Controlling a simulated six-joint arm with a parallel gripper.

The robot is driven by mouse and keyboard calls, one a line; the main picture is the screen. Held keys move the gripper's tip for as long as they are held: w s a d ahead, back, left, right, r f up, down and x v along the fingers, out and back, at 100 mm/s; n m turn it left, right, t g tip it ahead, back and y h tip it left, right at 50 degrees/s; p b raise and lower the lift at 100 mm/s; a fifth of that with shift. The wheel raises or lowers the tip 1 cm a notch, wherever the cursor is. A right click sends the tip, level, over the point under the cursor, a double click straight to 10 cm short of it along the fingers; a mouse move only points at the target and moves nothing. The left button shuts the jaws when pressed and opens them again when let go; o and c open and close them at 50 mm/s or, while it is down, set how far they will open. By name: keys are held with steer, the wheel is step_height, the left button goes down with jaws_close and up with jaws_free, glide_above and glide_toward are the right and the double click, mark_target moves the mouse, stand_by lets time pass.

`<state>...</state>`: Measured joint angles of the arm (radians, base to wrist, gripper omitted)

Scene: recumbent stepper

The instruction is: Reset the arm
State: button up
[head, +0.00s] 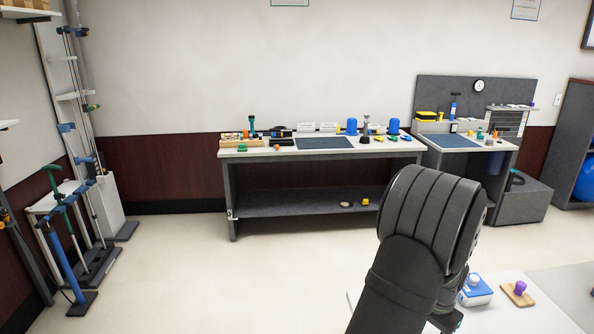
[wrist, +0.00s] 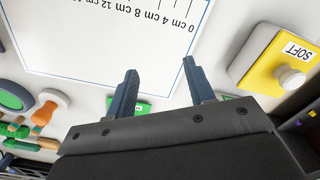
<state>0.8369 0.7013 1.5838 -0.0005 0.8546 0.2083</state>
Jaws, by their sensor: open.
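My gripper (wrist: 160,88) shows in the wrist view with its two dark blue fingers apart and nothing between them. It is above a white sheet with a centimetre scale (wrist: 120,40). In the head view my dark arm rises at the lower right and hides part of a white table (head: 510,312). The gripper's fingers cannot be made out there.
A yellow block marked SOFT (wrist: 268,62) with a pale knob is right of the fingers. In the head view, a blue-and-white block (head: 476,291) and a purple knob (head: 520,287) stand on the table.

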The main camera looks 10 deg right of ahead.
steer(key=w+a+f+n, duration=0.1)
steer(key=w+a, duration=0.2)
steer(key=a, duration=0.1)
steer(key=w+a+f+n, duration=0.1)
steer(key=w+a+n, duration=0.1)
steer(key=a, duration=0.3)
steer(key=w+a+n, duration=0.1)
steer(key=w+a, duration=0.3)
steer(key=shift+a+f+n, duration=0.3)
steer(key=shift+f, duration=0.1)
